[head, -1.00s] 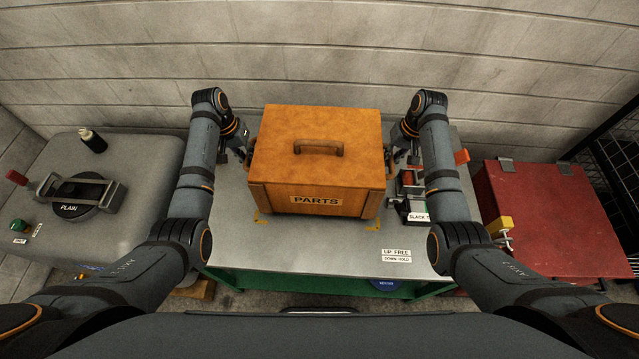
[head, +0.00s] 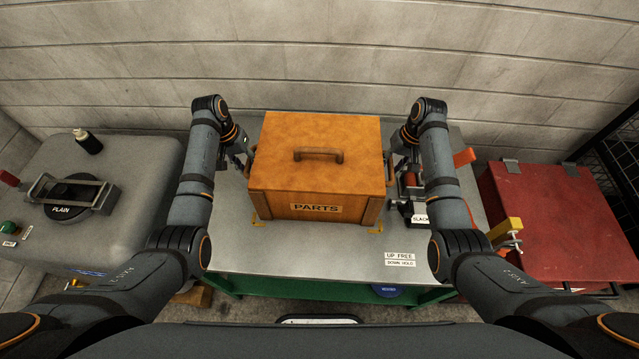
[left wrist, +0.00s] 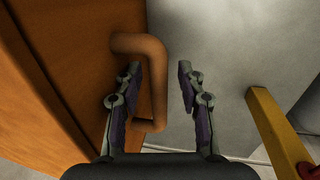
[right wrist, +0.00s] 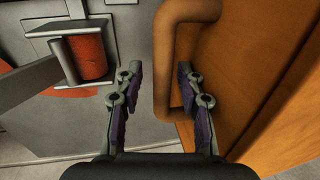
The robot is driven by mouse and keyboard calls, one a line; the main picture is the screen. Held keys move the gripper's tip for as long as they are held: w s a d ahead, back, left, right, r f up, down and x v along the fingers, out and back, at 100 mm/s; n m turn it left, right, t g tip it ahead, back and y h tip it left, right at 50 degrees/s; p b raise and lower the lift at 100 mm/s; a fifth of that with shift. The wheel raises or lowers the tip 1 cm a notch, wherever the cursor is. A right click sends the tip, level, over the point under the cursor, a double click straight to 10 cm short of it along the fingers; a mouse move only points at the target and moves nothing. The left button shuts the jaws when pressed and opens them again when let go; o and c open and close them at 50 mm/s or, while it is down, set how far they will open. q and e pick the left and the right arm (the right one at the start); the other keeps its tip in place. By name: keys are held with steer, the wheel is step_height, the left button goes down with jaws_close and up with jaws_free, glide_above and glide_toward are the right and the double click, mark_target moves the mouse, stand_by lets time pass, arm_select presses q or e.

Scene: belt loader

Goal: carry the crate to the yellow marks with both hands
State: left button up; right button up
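The orange-brown crate (head: 317,180), labelled PARTS, stands level on the grey table (head: 310,250). Its front lower corners are at the yellow corner marks, one at the left (head: 257,221) and one at the right (head: 376,229); any rear marks are hidden. My left gripper (left wrist: 160,75) is open, with the left side handle (left wrist: 157,90) between its spread fingers. My right gripper (right wrist: 160,78) is open, with the right side handle (right wrist: 168,70) between its fingers. In the head view both grippers are at the crate's sides, partly hidden by my arms.
A device with a red roller (head: 408,180) stands right of the crate. A grey bench (head: 110,170) is at the left and a red chest (head: 555,215) at the right. A concrete block wall (head: 320,60) is behind.

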arm_select(q)
step_height(320, 180, up, 8)
steer(key=a, duration=0.1)
steer(key=shift+a+f, duration=0.15)
steer(key=shift+a, duration=0.15)
arm_select(e)
step_height(320, 180, up, 7)
steer(key=d, duration=0.1)
steer(key=shift+d+r, duration=0.2)
stand_by(0.4)
